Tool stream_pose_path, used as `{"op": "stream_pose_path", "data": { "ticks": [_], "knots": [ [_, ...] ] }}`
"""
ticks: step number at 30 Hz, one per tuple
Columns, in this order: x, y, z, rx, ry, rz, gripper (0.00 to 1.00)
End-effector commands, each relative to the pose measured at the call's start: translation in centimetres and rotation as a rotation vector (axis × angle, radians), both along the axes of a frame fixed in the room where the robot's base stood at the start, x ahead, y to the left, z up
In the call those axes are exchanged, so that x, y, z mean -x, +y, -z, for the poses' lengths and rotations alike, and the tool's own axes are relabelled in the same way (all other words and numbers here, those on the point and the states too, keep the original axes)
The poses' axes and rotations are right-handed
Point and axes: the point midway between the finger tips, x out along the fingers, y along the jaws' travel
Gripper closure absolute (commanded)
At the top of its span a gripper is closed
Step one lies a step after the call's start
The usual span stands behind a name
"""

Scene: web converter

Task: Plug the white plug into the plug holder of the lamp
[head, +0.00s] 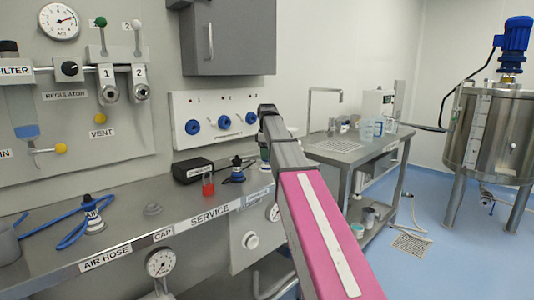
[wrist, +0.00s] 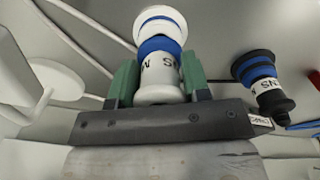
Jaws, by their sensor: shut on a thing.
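The white plug (wrist: 158,68) has blue bands and black lettering. In the wrist view it sits between the green fingers of my gripper (wrist: 157,82), which is shut on it. In the head view my arm hides most of the gripper and the plug, near the right end of the bench. A plug with black ends and a blue band (wrist: 260,80) is to the right of the gripper and apart from it; it also shows standing on the bench in the head view (head: 237,171). I cannot make out which part is the lamp's plug holder.
A wall panel (head: 212,101) carries several blue round sockets above the bench. A black box (head: 192,170) and a red item (head: 208,186) are on the bench, left of the black plug. A blue hose (head: 70,236) lies at the left. A sink bench (head: 343,146) stands to the right.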

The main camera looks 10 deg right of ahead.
Motion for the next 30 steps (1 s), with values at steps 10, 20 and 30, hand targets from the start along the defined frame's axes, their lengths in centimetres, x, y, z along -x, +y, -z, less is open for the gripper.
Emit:
{"op": "stream_pose_path", "data": {
  "ticks": [10, 20, 30],
  "knots": [
    [0.0, 0.0, 0.6, 0.0, 0.0, 0.0, 0.91],
    [0.0, 0.0, 1.1, 0.0, 0.0, 0.0, 0.91],
    [0.0, 0.0, 1.4, 0.0, 0.001, 0.0, 0.91]
  ]
}}
